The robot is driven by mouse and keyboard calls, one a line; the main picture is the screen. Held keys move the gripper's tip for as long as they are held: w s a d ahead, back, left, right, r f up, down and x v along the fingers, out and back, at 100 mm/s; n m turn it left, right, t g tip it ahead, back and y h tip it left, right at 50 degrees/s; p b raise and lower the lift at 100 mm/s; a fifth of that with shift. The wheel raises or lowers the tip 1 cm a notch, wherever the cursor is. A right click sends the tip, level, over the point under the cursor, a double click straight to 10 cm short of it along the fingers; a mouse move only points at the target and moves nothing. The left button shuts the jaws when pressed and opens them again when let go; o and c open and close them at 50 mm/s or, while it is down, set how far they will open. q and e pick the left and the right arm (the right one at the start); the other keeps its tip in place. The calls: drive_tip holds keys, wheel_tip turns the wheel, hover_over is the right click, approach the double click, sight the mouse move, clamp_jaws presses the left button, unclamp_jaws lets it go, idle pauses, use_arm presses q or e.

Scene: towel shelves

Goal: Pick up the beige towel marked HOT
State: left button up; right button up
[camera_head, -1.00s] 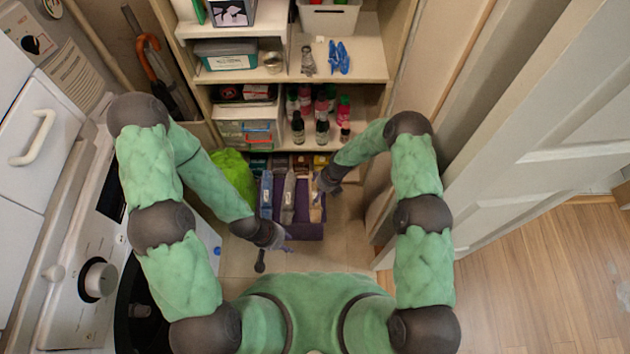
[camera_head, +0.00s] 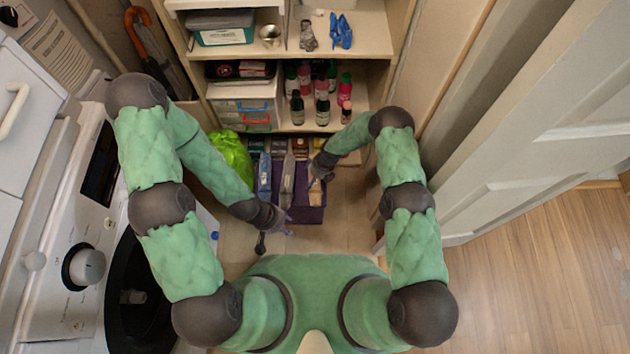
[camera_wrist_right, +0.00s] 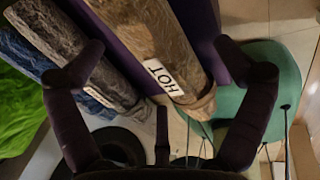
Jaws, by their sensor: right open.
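The beige towel marked HOT (camera_wrist_right: 162,45) is rolled and shows its white label in the right wrist view. In the head view the towel (camera_head: 315,193) is at the right side of a purple bin (camera_head: 308,214), partly hidden by my right gripper. My right gripper (camera_head: 320,176) is over that side of the bin. In the right wrist view this gripper (camera_wrist_right: 157,50) is open, with the beige towel showing between its fingers; I cannot tell if they touch it. My left gripper (camera_head: 282,222) is low, at the bin's front left; its jaw state is unclear.
A grey towel (camera_wrist_right: 75,50) and a blue towel (camera_head: 265,178) lie beside the beige one. A bright green bag (camera_head: 232,155) is left of the bin. Shelves with bottles (camera_head: 322,108) rise behind. A washer (camera_head: 85,265) is at left, a white door (camera_head: 530,110) at right.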

drive_tip(key=shift+a+f, duration=0.2)
drive_tip(key=shift+f, duration=0.5)
drive_tip(key=c, duration=1.3)
drive_tip(key=shift+c, duration=0.2)
drive_tip(key=shift+r, duration=0.15)
